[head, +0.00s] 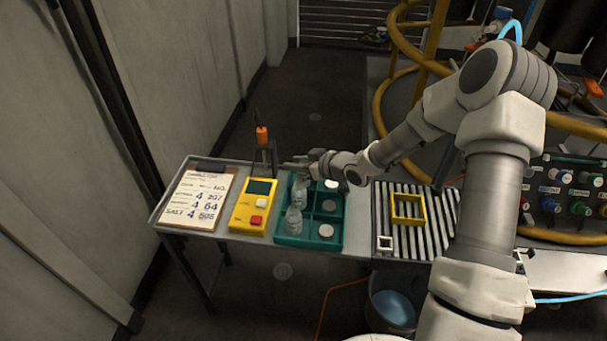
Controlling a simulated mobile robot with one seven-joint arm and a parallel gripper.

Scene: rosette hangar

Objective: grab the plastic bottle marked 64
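A teal tray (310,243) with compartments stands on the grey table. Two clear plastic bottles stand upright in its left column: a front bottle (294,222) and a bottle behind it (299,191). Their markings are too small to read, so I cannot tell which is 64. My gripper (292,165) is at the tray's back edge, pointing left, just above or behind the rear bottle in the picture. Its fingers are too small to show whether they are open or shut, or touching anything. My wrist hides the tray's back part.
A clipboard (197,197) with handwritten numbers and a yellow box (253,206) with a red button lie left of the tray. An orange-tipped tool (262,135) stands in a holder behind. A yellow frame (408,222) sits on a slatted rack at right. White discs (326,231) lie in the tray's right column.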

